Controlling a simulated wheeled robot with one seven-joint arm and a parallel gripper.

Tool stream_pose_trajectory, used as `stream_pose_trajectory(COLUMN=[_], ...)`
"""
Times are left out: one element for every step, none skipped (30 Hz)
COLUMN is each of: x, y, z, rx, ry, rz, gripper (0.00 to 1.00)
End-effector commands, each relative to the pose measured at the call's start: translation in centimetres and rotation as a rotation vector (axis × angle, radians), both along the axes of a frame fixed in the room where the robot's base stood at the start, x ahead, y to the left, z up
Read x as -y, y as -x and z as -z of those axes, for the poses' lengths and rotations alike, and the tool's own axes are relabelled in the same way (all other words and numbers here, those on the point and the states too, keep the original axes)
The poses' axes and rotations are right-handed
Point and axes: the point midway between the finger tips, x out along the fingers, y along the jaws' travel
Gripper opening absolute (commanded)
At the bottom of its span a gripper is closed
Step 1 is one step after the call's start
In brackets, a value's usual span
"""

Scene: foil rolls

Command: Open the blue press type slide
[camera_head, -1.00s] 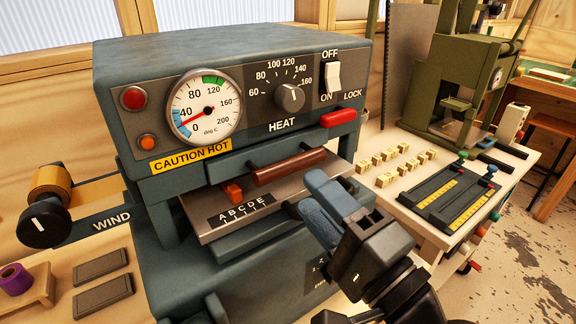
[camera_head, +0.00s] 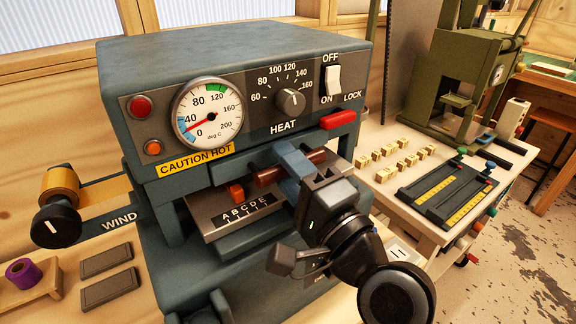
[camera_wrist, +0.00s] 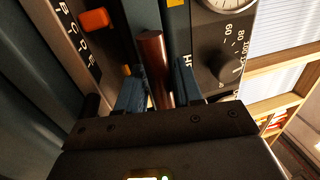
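The blue press (camera_head: 230,60) fills the left and middle of the head view. A red-brown bar handle (camera_head: 269,176) runs along the slide and also shows in the wrist view (camera_wrist: 153,50). My gripper (camera_head: 290,162) is at the handle's middle, its blue fingers open. In the wrist view (camera_wrist: 161,88) one finger is on each side of the handle, with narrow gaps visible. The far finger is partly hidden in the head view.
A red LOCK lever (camera_head: 338,119) sits just above right of my gripper. A dial gauge (camera_head: 208,111) and heat knob (camera_head: 291,101) are on the front panel. Right, a bench holds type blocks (camera_head: 400,160), black trays (camera_head: 447,195) and a green press (camera_head: 455,70).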

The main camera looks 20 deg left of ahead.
Motion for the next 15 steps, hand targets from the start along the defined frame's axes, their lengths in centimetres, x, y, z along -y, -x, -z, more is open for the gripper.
stream_pose_trajectory(x=[0.01, 0.01, 0.02, 0.02, 0.03, 0.03, 0.02, 0.03, 0.03, 0.03, 0.03, 0.03, 0.03, 0.03, 0.03], y=[0.0, 0.0, 0.0, 0.0, 0.0, 0.0, 0.0, 0.0, 0.0, 0.0, 0.0, 0.0, 0.0, 0.0, 0.0], z=[0.0, 0.0, 0.0, 0.01, 0.01, 0.01, 0.01, 0.02, 0.03, 0.03, 0.03, 0.04, 0.04, 0.04, 0.05], rx=[0.0, 0.0, 0.0, 0.0, 0.0, 0.0, 0.0, 0.0, -0.001, -0.001, -0.001, -0.001, -0.001, -0.001, -0.001], ry=[0.0, 0.0, 0.0, 0.0, 0.0, 0.0, 0.0, 0.0, 0.001, 0.001, 0.001, 0.001, 0.001, 0.001, 0.001], rz=[0.0, 0.0, 0.0, 0.0, 0.0, 0.0, 0.0, 0.0, 0.0, 0.0, 0.0, 0.0, 0.0, 0.0, 0.001], gripper=[0.31, 0.28, 0.24, 0.21, 0.18, 0.14, 0.11, 0.09, 0.05, 0.02, 0.0, 0.0, 0.0, 0.0, 0.0])
